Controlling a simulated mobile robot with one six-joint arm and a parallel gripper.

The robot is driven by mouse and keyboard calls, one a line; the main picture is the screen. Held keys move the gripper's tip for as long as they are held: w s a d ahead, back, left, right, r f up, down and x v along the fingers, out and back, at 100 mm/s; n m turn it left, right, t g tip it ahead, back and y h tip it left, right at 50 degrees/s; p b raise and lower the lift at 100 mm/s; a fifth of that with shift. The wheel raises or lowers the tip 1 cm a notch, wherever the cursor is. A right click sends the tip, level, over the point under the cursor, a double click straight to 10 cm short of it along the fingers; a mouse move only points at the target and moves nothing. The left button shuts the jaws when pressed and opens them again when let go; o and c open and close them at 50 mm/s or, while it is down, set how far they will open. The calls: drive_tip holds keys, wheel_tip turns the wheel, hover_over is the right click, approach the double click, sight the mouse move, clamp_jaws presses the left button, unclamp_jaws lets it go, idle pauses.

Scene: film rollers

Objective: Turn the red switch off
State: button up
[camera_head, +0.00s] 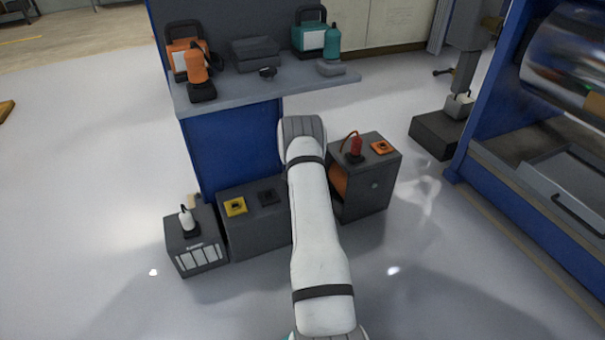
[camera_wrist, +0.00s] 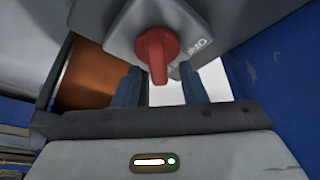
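The red switch (camera_wrist: 157,48) is a rotary knob on a light grey plate (camera_wrist: 122,36) in the wrist view. Its handle points down in the picture, and small white marks sit on the plate to its right. My gripper (camera_wrist: 160,68) is open, with one dark blue finger on each side of the knob's lower end. Gaps show between the knob and both fingers, and nothing is held. How deep the fingers reach around the knob is hard to tell. In the head view my arm hides the gripper, and I cannot make out the switch.
In the wrist view an orange-brown cylinder (camera_wrist: 88,78) is at left and a blue panel (camera_wrist: 270,70) at right. In the head view a dark cabinet (camera_head: 376,196) stands right of my arm, below a grey shelf (camera_head: 240,93) with tools. A blue-framed machine (camera_head: 530,220) is at right. The front-left floor is clear.

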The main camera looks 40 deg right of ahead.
clamp_jaws()
idle(0.4)
